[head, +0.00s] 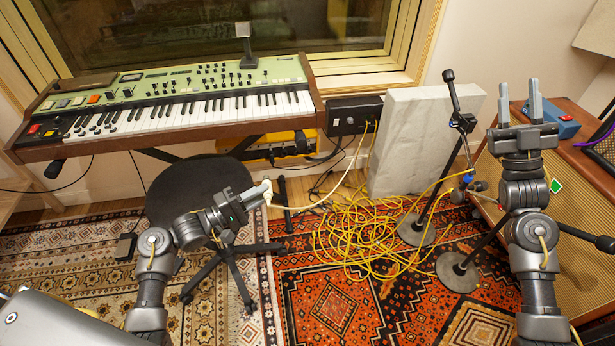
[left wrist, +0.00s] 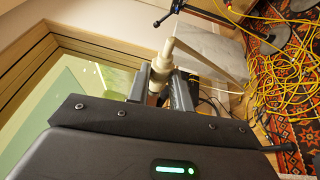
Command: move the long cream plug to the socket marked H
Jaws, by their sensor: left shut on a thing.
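My left gripper (head: 256,194) is shut on the long cream plug (head: 268,193), above the rug in front of the black stool. In the left wrist view the plug (left wrist: 165,55) sticks out between the two fingers (left wrist: 160,88), and its cream cable bends away to the right. In the head view the cable runs right and up toward the black box (head: 355,115) beside the keyboard. My right gripper (head: 519,102) is open and empty, raised in front of the amplifier at the right. No socket marked H can be read in either view.
A green keyboard (head: 170,105) stands under the window. A round black stool (head: 196,183) is below it. Yellow cable (head: 365,235) lies tangled on the patterned rug. A pale panel (head: 418,135) leans on the wall, and microphone stands (head: 458,272) stand near the amplifier (head: 580,215).

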